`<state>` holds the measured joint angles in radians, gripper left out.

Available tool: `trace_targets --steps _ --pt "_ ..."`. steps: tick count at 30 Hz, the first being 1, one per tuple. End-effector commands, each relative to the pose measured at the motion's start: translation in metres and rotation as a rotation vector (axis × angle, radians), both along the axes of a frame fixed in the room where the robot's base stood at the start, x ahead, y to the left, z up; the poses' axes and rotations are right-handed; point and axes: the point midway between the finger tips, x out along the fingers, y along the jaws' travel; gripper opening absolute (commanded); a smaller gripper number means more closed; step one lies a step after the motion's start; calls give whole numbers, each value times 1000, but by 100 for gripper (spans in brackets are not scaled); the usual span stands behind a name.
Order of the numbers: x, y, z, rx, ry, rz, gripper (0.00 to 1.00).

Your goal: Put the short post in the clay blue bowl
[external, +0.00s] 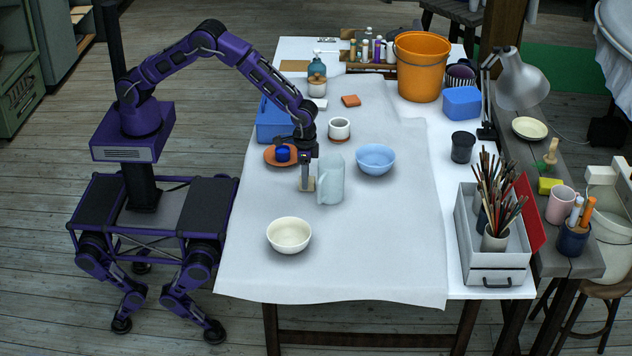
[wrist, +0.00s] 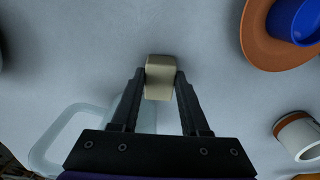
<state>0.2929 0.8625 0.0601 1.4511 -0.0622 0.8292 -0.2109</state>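The short post (external: 308,185) is a small beige block, low over or on the white cloth; I cannot tell if it touches the cloth. In the wrist view the post (wrist: 160,77) sits between the fingertips of my gripper (wrist: 161,84), with both fingers against its sides. My gripper (external: 306,178) points down just left of a pale blue pitcher. The clay blue bowl (external: 376,159) is light blue and stands to the right of the pitcher and a little farther back. Its inside looks empty. The bowl is not in the wrist view.
The pale blue pitcher (external: 331,182) stands between my gripper and the bowl. An orange saucer (external: 269,156) with a blue cup (external: 283,153) is behind left. A white-and-brown cup (external: 340,129) stands behind. A cream bowl (external: 289,235) is in front. The cloth's front right is clear.

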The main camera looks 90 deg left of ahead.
Motion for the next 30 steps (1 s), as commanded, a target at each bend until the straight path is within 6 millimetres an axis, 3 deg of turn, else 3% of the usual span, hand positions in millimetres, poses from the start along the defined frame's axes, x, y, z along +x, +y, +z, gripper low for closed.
trace_targets --steps 1,4,5,17,30 --pt "0 0 0 0 0 0 55" --pt "0 0 0 0 0 0 73" --pt "0 0 0 0 0 0 74" --pt "0 0 11 -1 -2 0 74" --pt "0 0 100 0 -3 0 74"
